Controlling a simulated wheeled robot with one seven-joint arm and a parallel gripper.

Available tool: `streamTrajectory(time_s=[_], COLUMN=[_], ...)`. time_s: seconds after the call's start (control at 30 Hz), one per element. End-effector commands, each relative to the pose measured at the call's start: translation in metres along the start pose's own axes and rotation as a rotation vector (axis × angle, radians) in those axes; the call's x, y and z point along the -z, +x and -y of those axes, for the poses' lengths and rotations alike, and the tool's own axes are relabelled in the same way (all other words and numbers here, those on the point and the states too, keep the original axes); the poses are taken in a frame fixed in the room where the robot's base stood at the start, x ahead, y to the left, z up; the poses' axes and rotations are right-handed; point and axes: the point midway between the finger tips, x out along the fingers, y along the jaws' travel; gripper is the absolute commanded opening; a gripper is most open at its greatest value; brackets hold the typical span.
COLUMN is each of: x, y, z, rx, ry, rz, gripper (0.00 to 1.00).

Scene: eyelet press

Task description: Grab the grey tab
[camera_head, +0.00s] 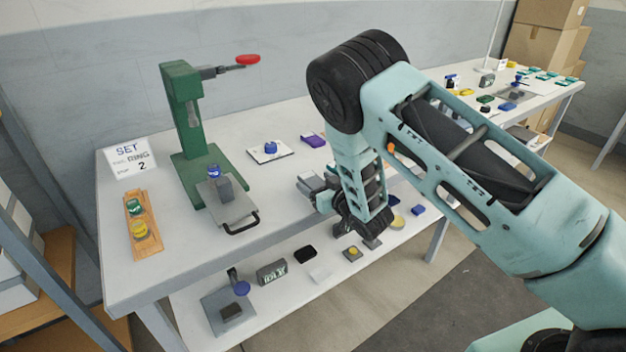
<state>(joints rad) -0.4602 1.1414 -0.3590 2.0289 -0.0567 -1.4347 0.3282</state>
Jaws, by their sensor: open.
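No single piece stands out clearly as the grey tab. A grey block (224,189) stands on the grey plate of the green press (181,117), with a blue piece (213,171) at its top. A smaller grey piece (373,242) shows low beside my wrist. My gripper (314,188) is over the front part of the table, right of the press. It is open, and I see nothing held in it. It is apart from the grey block. My forearm and wrist hide part of the table behind them.
The white table (280,195) carries a sign (130,157), a wooden tray (154,240) with coloured pieces, a blue piece on a white pad (270,152) and a purple piece (312,141). A lower shelf (290,308) holds several parts. The press has a red-tipped lever (247,59).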

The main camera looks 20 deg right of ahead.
Motion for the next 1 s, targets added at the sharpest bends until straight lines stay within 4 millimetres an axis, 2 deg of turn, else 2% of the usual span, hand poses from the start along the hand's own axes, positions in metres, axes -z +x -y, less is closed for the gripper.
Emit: streamTrajectory(time_s=[0.27,0.3,0.47,0.8,1.0], x=[0.000,0.000,0.000,0.002,0.016], y=[0.006,0.006,0.006,0.005,0.004], z=[0.000,0.000,0.000,0.000,0.000], rx=[0.000,0.000,0.000,0.000,-0.001], ry=[0.000,0.000,0.000,0.000,0.001], rz=[0.000,0.000,0.000,-0.001,-0.002], gripper=[0.71,0.68,0.24,0.23,0.23])
